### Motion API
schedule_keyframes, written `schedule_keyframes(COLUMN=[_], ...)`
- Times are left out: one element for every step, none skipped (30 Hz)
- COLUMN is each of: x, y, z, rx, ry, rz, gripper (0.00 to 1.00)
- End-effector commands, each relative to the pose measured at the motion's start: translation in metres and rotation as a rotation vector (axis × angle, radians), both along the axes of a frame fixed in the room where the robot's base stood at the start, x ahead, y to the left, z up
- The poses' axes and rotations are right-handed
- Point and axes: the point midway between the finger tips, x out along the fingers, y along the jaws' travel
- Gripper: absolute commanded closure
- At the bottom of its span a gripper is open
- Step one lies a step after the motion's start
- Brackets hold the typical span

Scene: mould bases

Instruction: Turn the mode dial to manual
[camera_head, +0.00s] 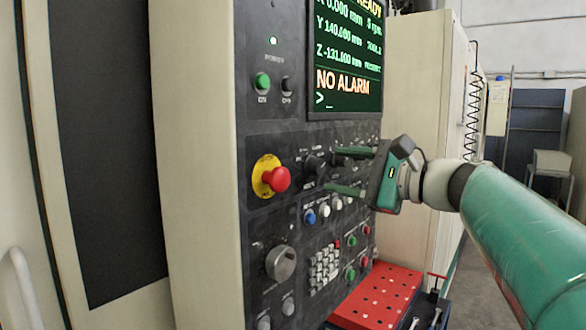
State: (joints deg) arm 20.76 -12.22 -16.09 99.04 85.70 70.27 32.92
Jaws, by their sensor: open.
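The control panel (262,220) faces me at an angle. A black dial (314,164) with small labels around it sits right of the red emergency button; it appears to be the mode dial, though I cannot read its setting. My gripper (331,170) is open, its two green fingers pointing left at the panel, one above the other. The fingertips are just right of the dial in the picture. I cannot tell whether they touch it or the panel.
A red emergency button (276,179) on a yellow base protrudes left of the dial. Blue and white buttons (324,209) lie below, with a large grey knob (281,262) at lower left. The screen (345,60) reads NO ALARM. A red perforated block (382,298) stands lower right.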

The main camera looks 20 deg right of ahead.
Motion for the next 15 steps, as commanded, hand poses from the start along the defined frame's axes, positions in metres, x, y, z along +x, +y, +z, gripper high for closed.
schedule_keyframes(x=[0.008, 0.012, 0.017, 0.020, 0.023, 0.026, 0.028, 0.029, 0.031, 0.032, 0.032, 0.033, 0.033, 0.033, 0.032], y=[0.005, 0.008, 0.010, 0.012, 0.013, 0.015, 0.016, 0.017, 0.018, 0.018, 0.018, 0.018, 0.018, 0.018, 0.018], z=[0.000, -0.001, -0.001, -0.001, -0.001, 0.000, 0.000, 0.000, 0.000, 0.000, 0.000, 0.000, 0.000, 0.000, 0.000], rx=[0.000, -0.001, -0.001, -0.001, -0.001, -0.001, -0.001, -0.001, -0.001, -0.001, -0.001, -0.001, -0.001, -0.001, -0.001], ry=[0.000, 0.001, 0.001, 0.002, 0.001, 0.000, 0.000, 0.000, 0.000, 0.000, 0.000, 0.000, 0.000, 0.000, 0.000], rz=[0.001, 0.002, 0.001, 0.000, 0.000, 0.001, 0.001, 0.001, -0.001, -0.001, -0.001, -0.001, -0.001, -0.001, -0.001], gripper=[0.47, 0.47, 0.47, 0.47, 0.47, 0.47, 0.47, 0.47, 0.47, 0.47, 0.47, 0.47, 0.47, 0.47, 0.47])
